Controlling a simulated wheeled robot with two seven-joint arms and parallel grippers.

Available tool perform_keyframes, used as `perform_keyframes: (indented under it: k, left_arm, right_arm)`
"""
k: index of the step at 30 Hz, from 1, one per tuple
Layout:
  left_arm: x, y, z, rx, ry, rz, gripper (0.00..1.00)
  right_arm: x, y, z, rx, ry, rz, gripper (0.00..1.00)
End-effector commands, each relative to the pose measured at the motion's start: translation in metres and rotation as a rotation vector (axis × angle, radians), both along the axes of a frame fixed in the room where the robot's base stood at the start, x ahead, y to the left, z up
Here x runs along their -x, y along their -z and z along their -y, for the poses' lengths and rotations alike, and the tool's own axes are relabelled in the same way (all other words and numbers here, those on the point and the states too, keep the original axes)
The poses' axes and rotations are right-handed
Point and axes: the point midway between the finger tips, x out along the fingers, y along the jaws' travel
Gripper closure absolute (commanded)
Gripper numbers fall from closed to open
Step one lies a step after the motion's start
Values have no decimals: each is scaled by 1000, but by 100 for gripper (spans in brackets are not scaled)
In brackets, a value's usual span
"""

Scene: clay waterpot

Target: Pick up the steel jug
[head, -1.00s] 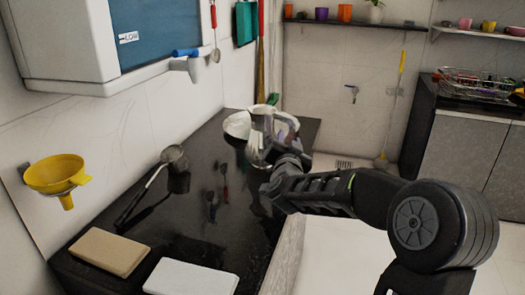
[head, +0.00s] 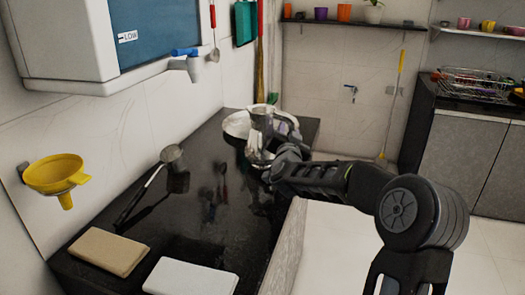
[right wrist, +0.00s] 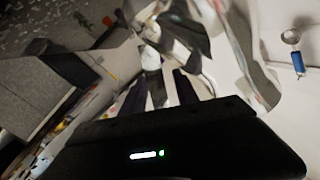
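The steel jug (head: 260,127) stands upright on the far part of the black counter (head: 205,215), in front of a white basin (head: 237,124). My right gripper (head: 281,152) is close beside the jug, on its right side, coming in low from the right. In the right wrist view, dark finger parts show near the middle, with a blurred grey shape beyond them that may be the jug. The fingertips are unclear, so I cannot tell whether they touch or hold it. My left gripper is not in view.
A brown board (head: 109,251) and a white board (head: 191,278) lie at the near edge. A yellow funnel (head: 55,173) hangs on the left wall.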

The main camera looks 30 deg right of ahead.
Motion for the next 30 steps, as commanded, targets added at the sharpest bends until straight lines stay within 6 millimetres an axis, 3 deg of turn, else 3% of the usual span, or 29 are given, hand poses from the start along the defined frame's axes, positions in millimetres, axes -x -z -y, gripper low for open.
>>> perform_keyframes:
  k: [13,26,30]
  left_arm:
    - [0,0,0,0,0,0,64]
    - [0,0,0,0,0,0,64]
    - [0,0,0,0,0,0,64]
  right_arm:
    - [0,0,0,1,0,1,64]
    - [0,0,0,0,0,1,98]
    - [0,0,0,0,0,1,100]
